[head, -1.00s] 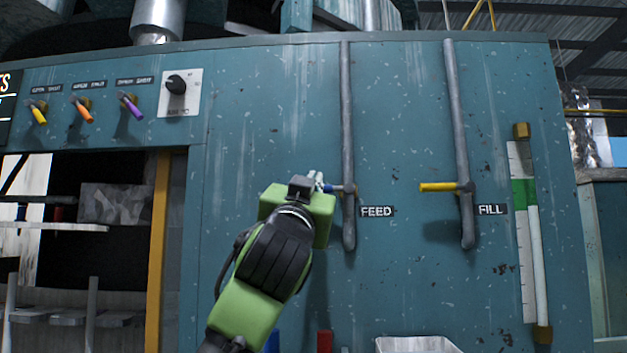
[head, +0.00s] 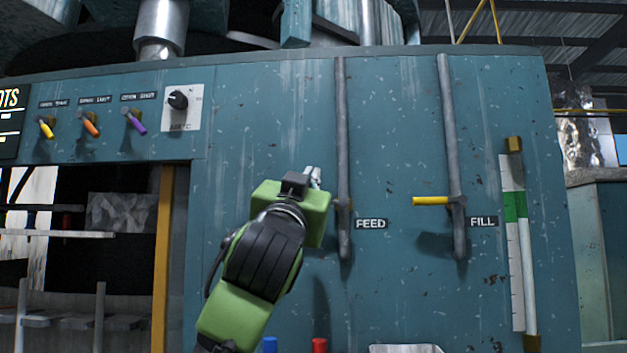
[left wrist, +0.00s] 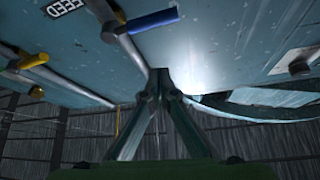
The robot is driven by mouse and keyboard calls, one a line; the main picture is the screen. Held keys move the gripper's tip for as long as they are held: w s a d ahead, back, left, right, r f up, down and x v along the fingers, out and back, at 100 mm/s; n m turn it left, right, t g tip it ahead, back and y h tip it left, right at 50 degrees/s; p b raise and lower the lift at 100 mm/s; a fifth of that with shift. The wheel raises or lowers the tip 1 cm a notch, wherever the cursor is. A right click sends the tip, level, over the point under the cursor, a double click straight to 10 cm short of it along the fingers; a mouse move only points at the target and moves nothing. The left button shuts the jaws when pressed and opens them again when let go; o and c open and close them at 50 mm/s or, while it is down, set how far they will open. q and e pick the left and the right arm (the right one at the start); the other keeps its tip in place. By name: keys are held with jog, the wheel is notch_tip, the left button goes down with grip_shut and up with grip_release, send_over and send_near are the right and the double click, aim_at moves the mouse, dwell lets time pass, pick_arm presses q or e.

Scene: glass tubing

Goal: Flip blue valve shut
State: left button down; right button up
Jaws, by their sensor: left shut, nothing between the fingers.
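The blue valve handle (left wrist: 152,21) shows in the left wrist view, set crosswise to the grey FEED pipe (left wrist: 128,48). In the head view the FEED pipe (head: 343,130) runs down the teal panel, and the blue handle is hidden behind my left gripper. My left gripper (head: 313,177) is shut and empty, just left of the pipe and a little above its valve joint. In the left wrist view the closed fingertips (left wrist: 155,74) are apart from the blue handle in the picture; whether they touch the pipe I cannot tell. My right gripper is not in view.
A yellow handle (head: 431,201) points left from the FILL pipe (head: 450,130). Yellow, orange and purple levers and a black knob (head: 178,99) sit at upper left. A gauge tube (head: 517,240) stands at right.

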pick_arm(q)
jog(key=b+v, duration=0.2)
jog(key=v, duration=0.4)
jog(key=shift+f, duration=0.5)
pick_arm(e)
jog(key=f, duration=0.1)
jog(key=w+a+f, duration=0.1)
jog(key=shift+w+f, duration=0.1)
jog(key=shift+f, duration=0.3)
pick_arm(q)
jog(key=shift+d, duration=0.15)
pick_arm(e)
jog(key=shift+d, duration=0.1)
